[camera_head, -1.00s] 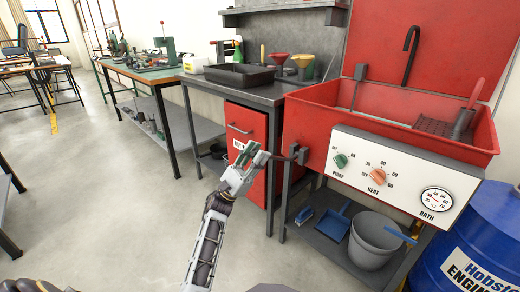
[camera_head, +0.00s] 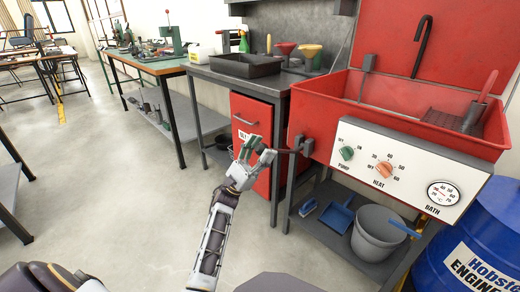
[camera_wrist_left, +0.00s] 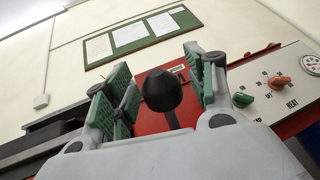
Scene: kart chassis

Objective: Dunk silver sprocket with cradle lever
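The cradle lever (camera_head: 291,151) is a dark arm sticking out at the left end of the red wash basin (camera_head: 340,112). Its round black knob (camera_wrist_left: 162,90) fills the middle of the left wrist view. My left gripper (camera_head: 260,152) is at the lever's outer end. Its green-padded fingers (camera_wrist_left: 166,92) stand open on either side of the knob, with gaps visible. A dark mesh cradle (camera_head: 450,122) lies at the right inside the basin. I cannot make out the silver sprocket in either view. My right gripper is not in view.
The front panel (camera_head: 395,172) carries a green pump knob, an orange heat knob and a bath gauge. A grey bucket (camera_head: 374,235) and blue dustpan (camera_head: 337,214) sit on the shelf below. A blue drum (camera_head: 480,240) stands at right. Open floor lies left.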

